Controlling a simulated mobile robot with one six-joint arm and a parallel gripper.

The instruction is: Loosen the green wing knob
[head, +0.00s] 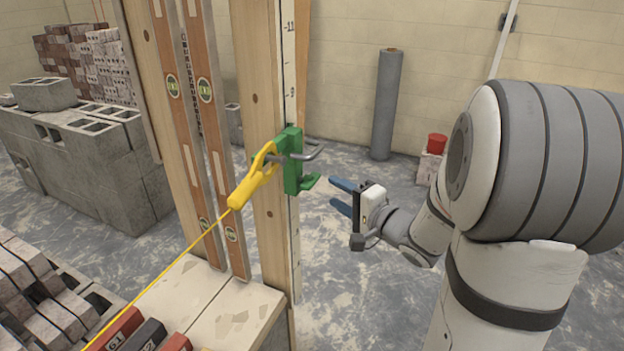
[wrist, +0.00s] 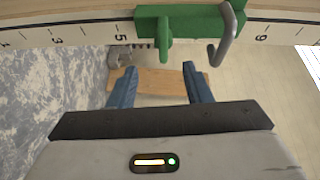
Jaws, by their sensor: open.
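The green wing knob (head: 309,182) sticks out from the lower part of a green bracket (head: 291,150) on an upright wooden pole with a number scale. In the wrist view the wing knob (wrist: 163,38) hangs off the bracket (wrist: 196,22) near the top, its narrow wing pointing towards the gap between my fingers. My gripper (head: 334,193) has blue fingers, apart and empty. It is a short way right of the knob and slightly lower in the head view, not touching it. In the wrist view the gripper (wrist: 157,72) has the knob just beyond its fingertips.
A grey metal hook (head: 312,153) juts from the bracket just above the knob. A yellow clip (head: 252,178) with a taut yellow string sits on the bracket's left. Two spirit levels (head: 206,90) lean at left. The floor around my gripper is free.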

